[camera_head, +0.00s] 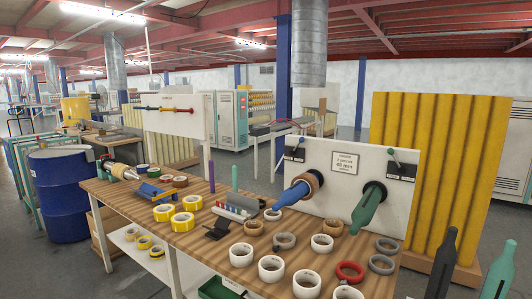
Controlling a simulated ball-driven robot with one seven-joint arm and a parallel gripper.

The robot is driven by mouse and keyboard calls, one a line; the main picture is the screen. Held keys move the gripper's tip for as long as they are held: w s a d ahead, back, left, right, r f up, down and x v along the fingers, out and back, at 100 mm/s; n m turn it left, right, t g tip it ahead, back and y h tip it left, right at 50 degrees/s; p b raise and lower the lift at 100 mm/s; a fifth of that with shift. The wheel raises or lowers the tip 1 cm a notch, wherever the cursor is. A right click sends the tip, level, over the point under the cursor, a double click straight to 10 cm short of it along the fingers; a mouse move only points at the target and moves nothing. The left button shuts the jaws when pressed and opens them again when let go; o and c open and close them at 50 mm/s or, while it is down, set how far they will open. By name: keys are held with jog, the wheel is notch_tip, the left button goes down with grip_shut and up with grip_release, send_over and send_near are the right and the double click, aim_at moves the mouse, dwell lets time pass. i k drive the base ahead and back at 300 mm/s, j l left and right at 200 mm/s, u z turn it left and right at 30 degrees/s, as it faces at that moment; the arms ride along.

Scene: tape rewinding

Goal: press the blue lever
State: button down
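A white panel (345,215) stands upright at the back right of the wooden table (200,248). A small lever with a bluish knob (300,141) sits at the panel's upper left, above a dark label. A second small lever with a green knob (391,151) sits at its upper right. Below the left lever, a blue tapered spindle (290,195) sticks out with a brown tape roll (313,182) around its base. Below the right lever is a green tapered spindle (366,207). My gripper is not in view.
Several white tape rolls (271,268), yellow rolls (182,221) and a red ring (349,272) lie on the table. A dark bottle-shaped object (442,262) and a green one (500,274) stand at the lower right. A blue drum (62,200) stands left.

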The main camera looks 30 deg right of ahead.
aim_at(301, 140)
jog(key=i+z, duration=0.2)
jog(key=i, duration=0.2)
jog(key=i+j+z, duration=0.15)
jog(key=i, duration=0.2)
jog(key=i+j+z, duration=0.2)
jog(key=i, duration=0.15)
